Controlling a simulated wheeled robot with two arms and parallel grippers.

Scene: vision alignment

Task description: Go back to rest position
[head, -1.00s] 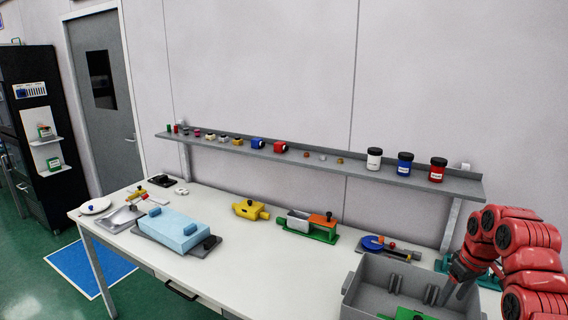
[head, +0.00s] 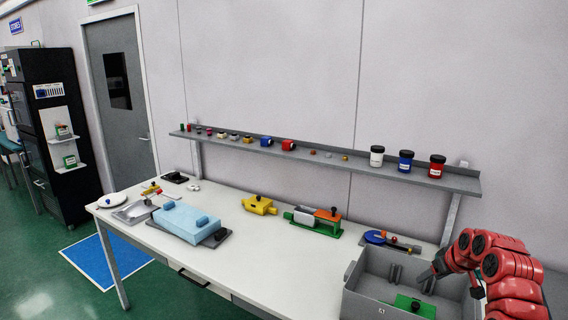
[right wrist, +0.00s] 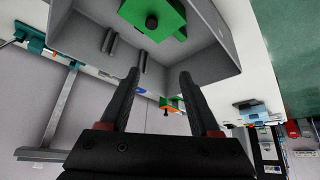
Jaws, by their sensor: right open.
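My right gripper (head: 430,276) is at the right end of the table, over the grey bin (head: 361,307). In the right wrist view its two dark fingers (right wrist: 157,95) are apart with nothing between them. A green block with a black knob lies in the bin (head: 410,305) and also shows in the right wrist view (right wrist: 155,17). My red right arm comes in from the right edge. My left gripper is not in view.
The white table (head: 262,265) holds a light blue block (head: 187,224), a yellow part (head: 259,205) and a green fixture (head: 315,227). A grey wall shelf (head: 330,166) carries small parts and three jars. The table's front middle is clear.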

